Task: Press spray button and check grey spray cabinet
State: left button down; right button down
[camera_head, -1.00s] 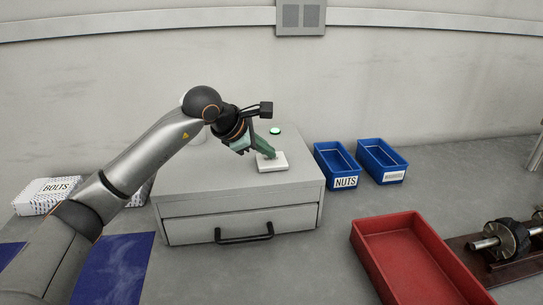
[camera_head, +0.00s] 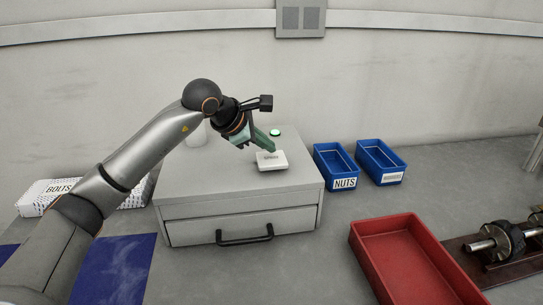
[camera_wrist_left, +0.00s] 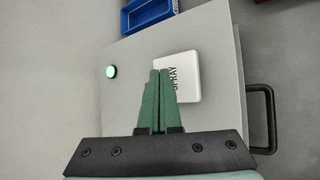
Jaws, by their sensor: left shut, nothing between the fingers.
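The grey spray cabinet (camera_head: 193,178) stands on the bench with its drawer shut and a black handle (camera_head: 244,234) on the front. On its top is the white spray button (camera_head: 271,164), which shows "SPRAY" lettering in the wrist view (camera_wrist_left: 187,78). A lit green lamp (camera_head: 275,133) sits behind the button, also seen in the wrist view (camera_wrist_left: 111,71). My left gripper (camera_head: 274,150) is shut and empty, its green fingertips just above the button and apart from it. In the wrist view its fingers (camera_wrist_left: 160,75) cover the button's left edge. My right gripper is out of view.
Two blue bins, one marked NUTS (camera_head: 337,166) and another (camera_head: 381,161), stand right of the cabinet. A red tray (camera_head: 366,262) is at front right, beside a shaft assembly (camera_head: 497,240). A BOLTS box (camera_head: 48,192) and a blue mat (camera_head: 118,268) are left.

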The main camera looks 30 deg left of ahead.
aim_at(267, 159)
pick_arm(q)
jog(key=shift+r, duration=0.1)
notch_tip(267, 159, up, 5)
jog(key=p, duration=0.4)
dwell(0.8)
